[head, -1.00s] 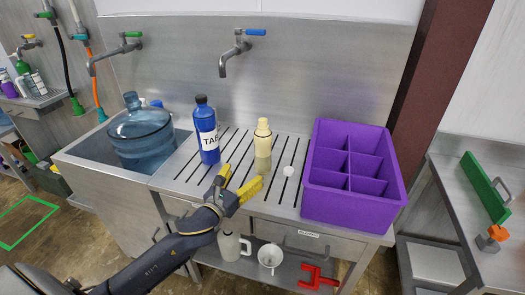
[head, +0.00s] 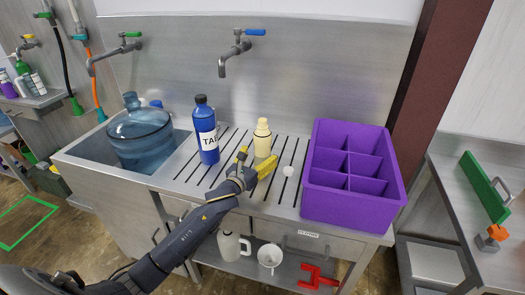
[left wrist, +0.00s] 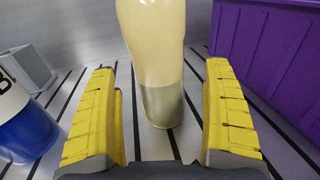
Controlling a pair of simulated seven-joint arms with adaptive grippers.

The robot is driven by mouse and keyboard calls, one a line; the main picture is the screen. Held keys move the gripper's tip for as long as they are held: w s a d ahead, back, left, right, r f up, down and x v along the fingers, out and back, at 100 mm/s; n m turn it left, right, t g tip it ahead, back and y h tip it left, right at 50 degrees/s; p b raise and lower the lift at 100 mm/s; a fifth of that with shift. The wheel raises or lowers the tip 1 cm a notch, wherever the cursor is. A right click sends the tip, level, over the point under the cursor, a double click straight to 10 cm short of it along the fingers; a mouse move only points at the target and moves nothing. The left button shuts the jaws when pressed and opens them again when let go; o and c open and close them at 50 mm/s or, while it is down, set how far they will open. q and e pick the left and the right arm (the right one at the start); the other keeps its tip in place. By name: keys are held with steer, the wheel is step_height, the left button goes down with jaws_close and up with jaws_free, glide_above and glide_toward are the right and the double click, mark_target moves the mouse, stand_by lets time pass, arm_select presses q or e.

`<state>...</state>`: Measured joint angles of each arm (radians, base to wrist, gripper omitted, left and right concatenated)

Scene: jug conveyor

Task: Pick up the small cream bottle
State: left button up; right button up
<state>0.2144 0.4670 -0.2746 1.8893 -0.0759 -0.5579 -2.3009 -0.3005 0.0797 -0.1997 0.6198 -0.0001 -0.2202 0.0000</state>
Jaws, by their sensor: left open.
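The small cream bottle (head: 262,135) stands upright on the slotted metal drainboard, between the blue bottle and the purple crate. It also shows in the left wrist view (left wrist: 154,45), upright, with its top cut off by the frame edge. My left gripper (head: 257,162) is open, with yellow fingers, just in front of the bottle. In the left wrist view the two fingers (left wrist: 162,115) stand apart on either side of the bottle's lower part, with gaps to it. My right gripper is not in view.
A blue labelled bottle (head: 206,135) stands left of the cream bottle. A purple divided crate (head: 325,205) stands to the right. A large blue jug (head: 140,140) sits in the sink at left. A tap (head: 232,50) hangs above.

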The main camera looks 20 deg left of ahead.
mark_target(263, 151)
arm_select(q)
steer(key=shift+w+d, duration=0.1)
steer(key=shift+w, duration=1.45)
steer(key=c, duration=1.6)
steer(key=shift+o, duration=0.2)
steer(key=shift+r, duration=0.15)
step_height(263, 151, up, 20)
steer(key=shift+f, duration=0.1)
